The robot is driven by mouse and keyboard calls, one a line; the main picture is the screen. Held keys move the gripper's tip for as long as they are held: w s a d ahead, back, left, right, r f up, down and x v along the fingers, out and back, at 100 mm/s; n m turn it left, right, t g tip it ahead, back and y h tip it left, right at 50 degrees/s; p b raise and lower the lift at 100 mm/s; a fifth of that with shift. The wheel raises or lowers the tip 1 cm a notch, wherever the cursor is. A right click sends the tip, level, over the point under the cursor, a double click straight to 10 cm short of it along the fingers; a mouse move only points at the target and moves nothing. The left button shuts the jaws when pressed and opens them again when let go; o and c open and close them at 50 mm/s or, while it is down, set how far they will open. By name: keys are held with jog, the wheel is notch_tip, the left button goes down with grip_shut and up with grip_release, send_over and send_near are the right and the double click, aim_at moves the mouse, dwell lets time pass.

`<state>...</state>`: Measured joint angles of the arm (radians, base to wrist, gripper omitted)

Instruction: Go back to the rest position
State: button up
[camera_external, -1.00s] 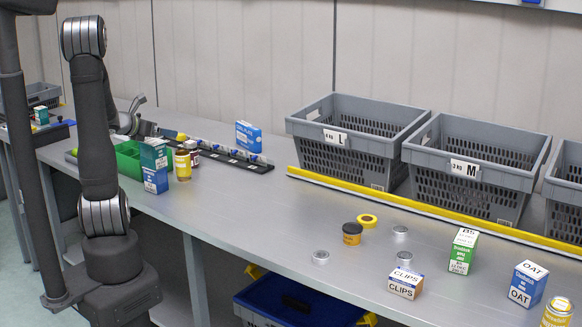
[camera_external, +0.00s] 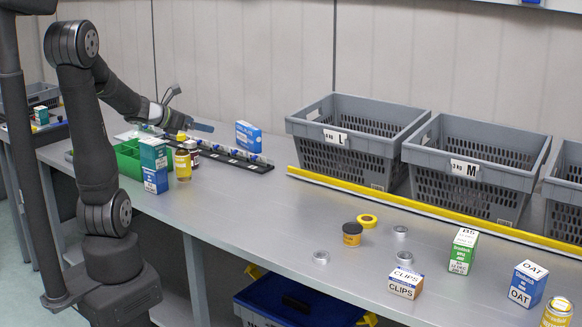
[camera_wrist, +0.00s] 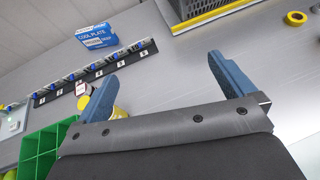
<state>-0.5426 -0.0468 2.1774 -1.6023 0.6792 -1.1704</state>
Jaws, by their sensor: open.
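My gripper (camera_external: 192,129) is at the back left of the bench in the external view, above the black slotted rack (camera_external: 232,158). In the wrist view my gripper (camera_wrist: 160,88) shows two blue fingers wide apart with nothing between them but bare grey bench further off. My arm rises from its base at the left and bends over at the elbow towards the rack. The gripper is partly small and overlapped by its own wrist in the external view.
A green bin (camera_external: 128,158), boxes (camera_external: 154,166) and a yellow-capped bottle (camera_external: 183,164) stand below the forearm. Grey totes (camera_external: 357,140) line the back right behind a yellow strip (camera_external: 420,210). Tins, tape and boxes sit front right. The bench's middle is clear.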

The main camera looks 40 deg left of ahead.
jog(key=w+d+f+m+g+h, duration=0.1)
jog(key=d+m+h, duration=0.3)
jog(key=d, duration=0.8)
jog(key=w+d+f+m+g+h, duration=0.1)
jog(key=d+f+m+g+h, duration=0.2)
jog(key=d, duration=0.8)
jog(key=shift+d+m+g+h, duration=0.4)
jog(key=shift+m+g, duration=0.2)
jog(key=shift+m, duration=0.1)
